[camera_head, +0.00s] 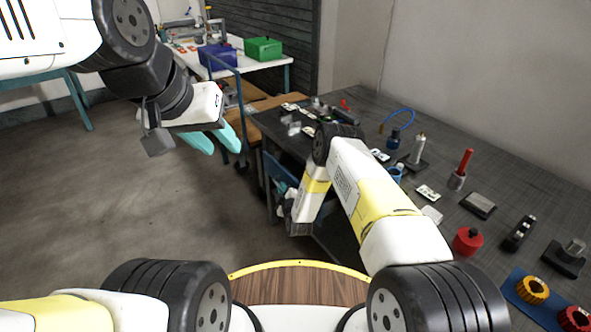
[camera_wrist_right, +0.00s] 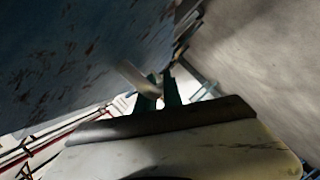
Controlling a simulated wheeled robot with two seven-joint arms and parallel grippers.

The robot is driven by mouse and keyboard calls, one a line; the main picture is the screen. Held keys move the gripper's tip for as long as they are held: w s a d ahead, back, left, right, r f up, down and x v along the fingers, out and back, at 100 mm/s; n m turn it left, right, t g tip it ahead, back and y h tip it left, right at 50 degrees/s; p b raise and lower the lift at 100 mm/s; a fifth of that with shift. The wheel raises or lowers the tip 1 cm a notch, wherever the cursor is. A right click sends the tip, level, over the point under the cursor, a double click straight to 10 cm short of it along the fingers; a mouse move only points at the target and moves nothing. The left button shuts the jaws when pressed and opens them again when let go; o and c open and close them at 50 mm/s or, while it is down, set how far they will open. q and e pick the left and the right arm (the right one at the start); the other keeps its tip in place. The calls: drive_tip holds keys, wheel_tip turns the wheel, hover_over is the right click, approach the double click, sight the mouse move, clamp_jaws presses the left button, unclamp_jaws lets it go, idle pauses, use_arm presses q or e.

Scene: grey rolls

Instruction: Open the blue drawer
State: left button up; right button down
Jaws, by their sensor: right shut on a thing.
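The blue drawer (camera_wrist_right: 75,60) fills the upper left of the right wrist view, with a scratched, worn front. Its pale metal handle (camera_wrist_right: 137,78) sticks out near the middle. My right gripper (camera_wrist_right: 160,92) has its green fingers shut at this handle. In the head view, a blue patch of the drawer front (camera_head: 281,176) shows under the workbench, beside my right gripper (camera_head: 283,193), whose fingertips are mostly hidden. How far the drawer stands out cannot be told. My left gripper (camera_head: 212,141) is open and empty, in the air over the floor at upper left.
The dark workbench (camera_head: 440,180) on the right carries tools, a red pot (camera_head: 467,241) and small parts. A blue cart handle (camera_head: 240,95) stands behind my left gripper. Blue and green bins (camera_head: 263,48) stand on a white table. The floor at left is clear.

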drive_tip(key=s+a, duration=1.2)
drive_tip(key=a, duration=0.4)
drive_tip(key=shift+a, duration=0.2)
drive_tip(key=c, duration=1.8)
unclamp_jaws()
drive_tip(key=shift+o, duration=0.2)
drive_tip(key=v, duration=0.7)
drive_tip(key=shift+s, duration=0.3)
drive_tip(key=shift+d+r, duration=0.1)
drive_tip(key=shift+r, duration=0.05)
